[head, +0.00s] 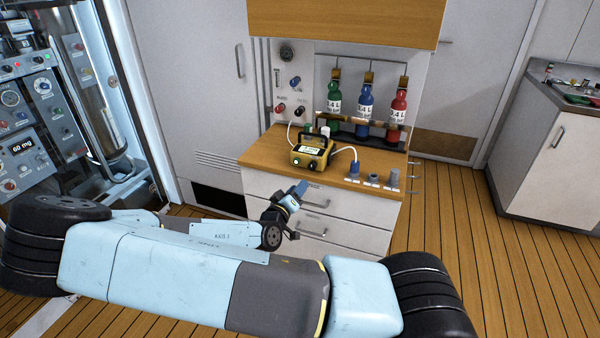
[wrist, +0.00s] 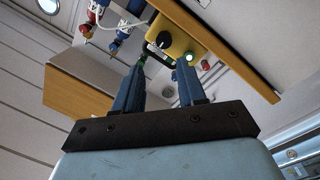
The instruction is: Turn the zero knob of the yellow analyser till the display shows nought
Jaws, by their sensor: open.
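The yellow analyser (head: 323,147) stands on the wooden counter top, with a pale lit display (head: 308,150) on its front that is too small to read. In the wrist view the analyser (wrist: 183,38) appears beyond the fingertips, with a dark round knob (wrist: 163,40) and a green-lit round part (wrist: 190,57) on its face. I cannot tell for sure that this knob is the zero knob. My gripper (wrist: 160,70) is open and empty, its two blue fingers apart. In the head view my gripper (head: 301,187) is in front of the drawers, below the analyser and apart from it.
Green (head: 333,110), blue (head: 364,110) and red (head: 398,112) bottles stand behind the analyser. Several small fittings, one a blue plug (head: 354,169), sit at the counter's right front. A white hose runs from the analyser. The counter edge (head: 300,178) lies close by my gripper.

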